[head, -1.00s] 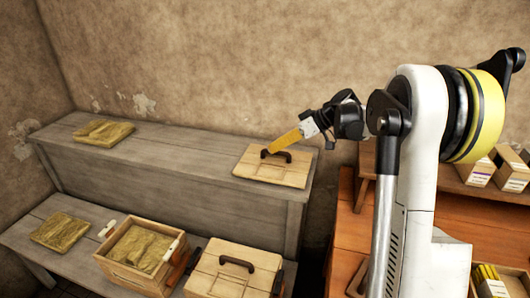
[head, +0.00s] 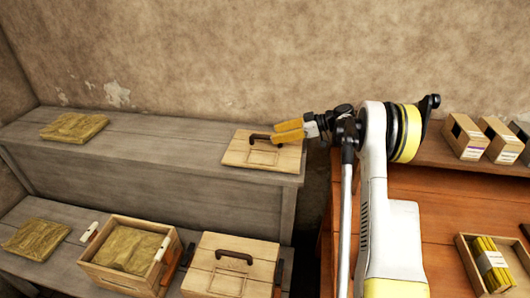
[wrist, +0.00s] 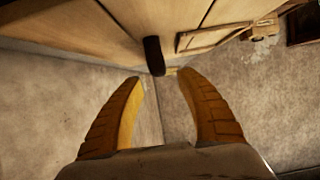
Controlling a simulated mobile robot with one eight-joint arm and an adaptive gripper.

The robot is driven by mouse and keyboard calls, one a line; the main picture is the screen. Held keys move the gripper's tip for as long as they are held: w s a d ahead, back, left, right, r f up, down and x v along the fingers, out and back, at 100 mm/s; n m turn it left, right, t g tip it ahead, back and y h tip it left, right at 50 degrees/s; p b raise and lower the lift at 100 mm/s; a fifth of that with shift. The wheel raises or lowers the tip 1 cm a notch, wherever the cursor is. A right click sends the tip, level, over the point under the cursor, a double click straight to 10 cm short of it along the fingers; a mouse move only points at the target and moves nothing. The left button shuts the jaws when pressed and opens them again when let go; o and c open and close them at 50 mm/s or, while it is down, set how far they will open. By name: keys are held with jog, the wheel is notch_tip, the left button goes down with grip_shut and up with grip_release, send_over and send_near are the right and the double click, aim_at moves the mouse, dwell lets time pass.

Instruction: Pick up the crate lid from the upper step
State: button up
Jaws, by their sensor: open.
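The crate lid (head: 262,152) is a pale flat wooden board with a dark arched handle (head: 259,138), lying flat on the upper step (head: 180,150) near its right end. My gripper (head: 287,132) has yellow fingers and is beside the right end of the handle. In the wrist view my gripper (wrist: 162,80) is open and empty, with the dark handle (wrist: 153,56) ahead of the gap between its fingertips. I cannot tell whether a finger touches the handle.
A folded olive cloth (head: 75,127) lies on the upper step's left. On the lower step are another cloth (head: 38,238), an open crate (head: 120,277) and a closed crate with a handled lid (head: 232,265). A wall (head: 200,60) stands behind. A brown bench with boxes (head: 465,137) is at right.

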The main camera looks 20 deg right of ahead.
aim_at(266, 136)
jog(key=b+x, duration=0.1)
jog(key=x, duration=0.1)
jog(key=b+x, duration=0.1)
jog(key=x, duration=0.2)
jog(key=shift+s+d+f, duration=0.1)
jog(key=shift+f, duration=0.1)
jog(key=shift+r, duration=0.1)
grip_shut()
jog(key=shift+r, duration=0.15)
